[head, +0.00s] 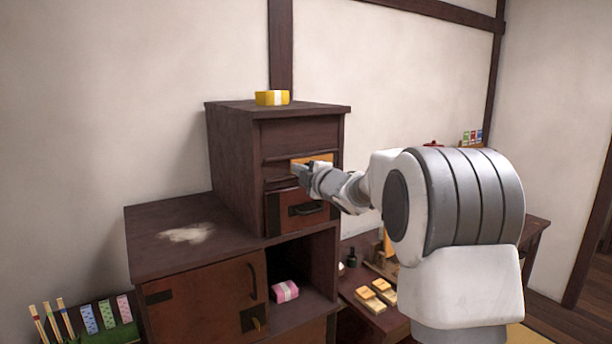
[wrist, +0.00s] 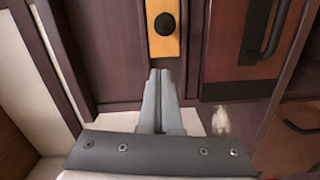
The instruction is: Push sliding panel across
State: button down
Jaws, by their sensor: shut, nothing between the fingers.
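My gripper (head: 301,170) is shut and empty, at the front of the upper dark wooden cabinet (head: 232,160). In the wrist view its two fingers (wrist: 158,76) are together, with the tips close to the end of an orange panel (wrist: 164,44). This panel has a round black knob (wrist: 165,23). In the head view the orange panel (head: 325,158) shows just above and beside the gripper, partly hidden by it. I cannot tell whether the fingertips touch it. A brown door panel (head: 200,298) covers the left of the lower cabinet.
A brown drawer front (head: 283,213) with a black handle is just below my gripper. A yellow box (head: 272,98) stands on the cabinet top. A pink box (head: 285,291) is in the open lower compartment. A low table (head: 385,322) with small wooden pieces stands at right.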

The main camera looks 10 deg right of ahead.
jog(key=b+v, duration=0.1)
jog(key=v, duration=0.9)
jog(key=shift+s, duration=0.1)
jog(key=s+f+m+g+h, duration=0.2)
jog(key=s+m+h, duration=0.2)
jog(key=s+m, duration=0.3)
jog(key=s+f+m+g+h, duration=0.25)
jog(key=s+m, duration=0.35)
jog(key=s, duration=0.3)
jog(key=s+a+f+m+g, duration=0.2)
jog(key=s+f, duration=0.1)
jog(key=s, duration=0.4)
jog(key=s+a+f+m+g+y, duration=0.1)
jog(key=s+a+f+m+g, duration=0.1)
jog(key=s, duration=0.5)
jog(key=s+a+f+m+g+y, duration=0.1)
jog(key=s+a+f+m+g, duration=0.1)
jog(key=s+f, duration=0.4)
jog(key=shift+s+a+g, duration=0.45)
jog(key=shift+s+a, duration=0.2)
jog(key=shift+s, duration=0.3)
